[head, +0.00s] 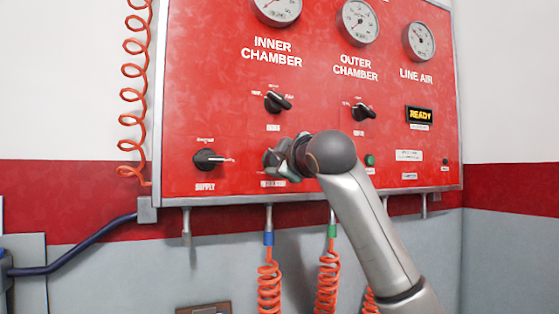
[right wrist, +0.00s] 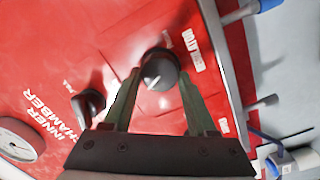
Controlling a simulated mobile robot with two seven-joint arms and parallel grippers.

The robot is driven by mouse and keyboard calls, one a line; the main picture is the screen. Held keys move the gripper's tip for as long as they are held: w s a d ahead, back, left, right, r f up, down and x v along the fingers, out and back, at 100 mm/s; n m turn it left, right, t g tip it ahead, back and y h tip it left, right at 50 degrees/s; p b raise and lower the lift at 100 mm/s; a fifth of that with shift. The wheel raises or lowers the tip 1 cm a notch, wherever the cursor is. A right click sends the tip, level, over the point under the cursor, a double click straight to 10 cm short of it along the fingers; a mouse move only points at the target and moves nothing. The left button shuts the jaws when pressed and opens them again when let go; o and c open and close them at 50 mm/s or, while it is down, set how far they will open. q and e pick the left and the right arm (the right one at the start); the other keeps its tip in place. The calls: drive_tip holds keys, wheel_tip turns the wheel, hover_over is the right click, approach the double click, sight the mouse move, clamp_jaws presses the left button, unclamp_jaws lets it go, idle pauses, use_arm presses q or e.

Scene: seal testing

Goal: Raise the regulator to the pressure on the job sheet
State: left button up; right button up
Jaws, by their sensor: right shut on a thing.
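The regulator knob (right wrist: 160,70) is a dark round knob with a white pointer mark, next to the REGULATOR lettering in the right wrist view. My right gripper (right wrist: 161,76) is shut on it, one greenish finger on each side. In the head view my right gripper (head: 280,160) is against the lower middle of the red panel (head: 215,120), and the hand largely hides the knob. The inner chamber gauge (head: 277,8), outer chamber gauge (head: 358,22) and line air gauge (head: 419,41) are too small to read. No job sheet is readable. My left gripper is not in view.
The supply valve (head: 208,160) is left of the gripper. The inner chamber valve (head: 277,102) and outer chamber valve (head: 362,112) are above it. A display (head: 419,115) reads READY. Orange coiled hoses (head: 269,285) hang below the panel.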

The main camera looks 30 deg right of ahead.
drive_tip(key=shift+m, duration=0.3)
drive_tip(key=m, duration=0.3)
drive_tip(key=shift+d+r+m+g, duration=0.1)
drive_tip(key=shift+m+g, duration=0.2)
drive_tip(key=shift+m, duration=1.3)
drive_tip(key=o, duration=1.4)
drive_tip(key=shift+c, duration=0.2)
